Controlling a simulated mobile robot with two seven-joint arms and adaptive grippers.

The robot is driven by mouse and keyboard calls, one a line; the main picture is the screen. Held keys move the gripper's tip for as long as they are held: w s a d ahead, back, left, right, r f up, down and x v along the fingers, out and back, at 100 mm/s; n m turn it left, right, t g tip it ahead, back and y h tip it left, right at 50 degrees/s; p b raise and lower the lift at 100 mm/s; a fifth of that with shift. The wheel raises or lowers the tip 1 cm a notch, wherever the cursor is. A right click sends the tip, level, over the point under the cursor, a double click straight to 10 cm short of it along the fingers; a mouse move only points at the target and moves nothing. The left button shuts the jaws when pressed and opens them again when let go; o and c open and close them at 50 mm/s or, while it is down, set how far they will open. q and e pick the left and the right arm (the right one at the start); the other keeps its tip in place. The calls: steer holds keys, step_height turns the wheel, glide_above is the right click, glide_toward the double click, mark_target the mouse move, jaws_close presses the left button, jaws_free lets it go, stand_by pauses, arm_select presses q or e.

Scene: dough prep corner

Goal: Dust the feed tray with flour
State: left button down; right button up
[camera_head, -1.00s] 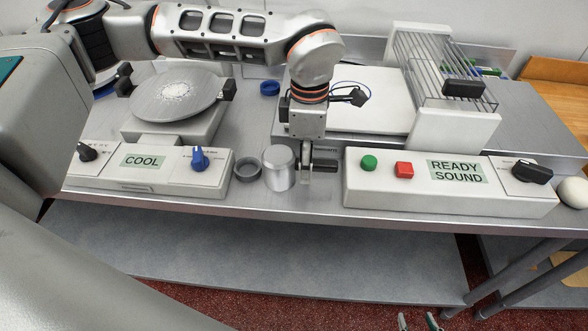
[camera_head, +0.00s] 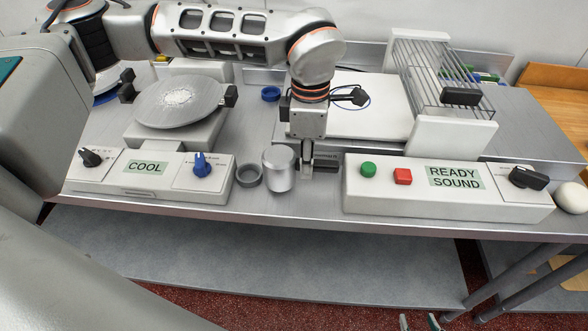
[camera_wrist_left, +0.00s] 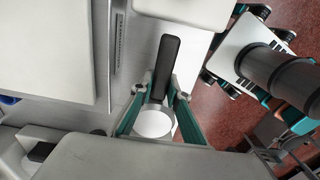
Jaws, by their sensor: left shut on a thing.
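The feed tray appears to be the white board (camera_head: 385,118) with a blue ring mark, right of centre; no flour shows on its visible part. My arm hides some of it. A metal canister (camera_head: 279,171), apparently the flour shaker, is upright at the bench front, and its pale round end shows in the left wrist view (camera_wrist_left: 153,123). My left gripper (camera_head: 307,168) is shut beside the canister, seemingly on its dark handle (camera_wrist_left: 167,66). My right gripper (camera_head: 419,322) shows only its fingertips at the bottom edge, apart and empty.
A round plate (camera_head: 160,112) with white powder stands at left behind the COOL panel (camera_head: 130,181). A small grey ring (camera_head: 249,176) lies left of the canister. The READY SOUND panel (camera_head: 385,200) is close to its right. A wire rack (camera_head: 425,70) stands over the board's right side.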

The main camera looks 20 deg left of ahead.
arm_select(q)
steer(key=shift+r+p, duration=0.95)
steer(key=shift+r, duration=0.8)
steer(key=shift+r+p, duration=1.3)
steer(key=shift+r, duration=1.05)
arm_select(e)
step_height(320, 180, up, 5)
steer(key=shift+f, duration=0.1)
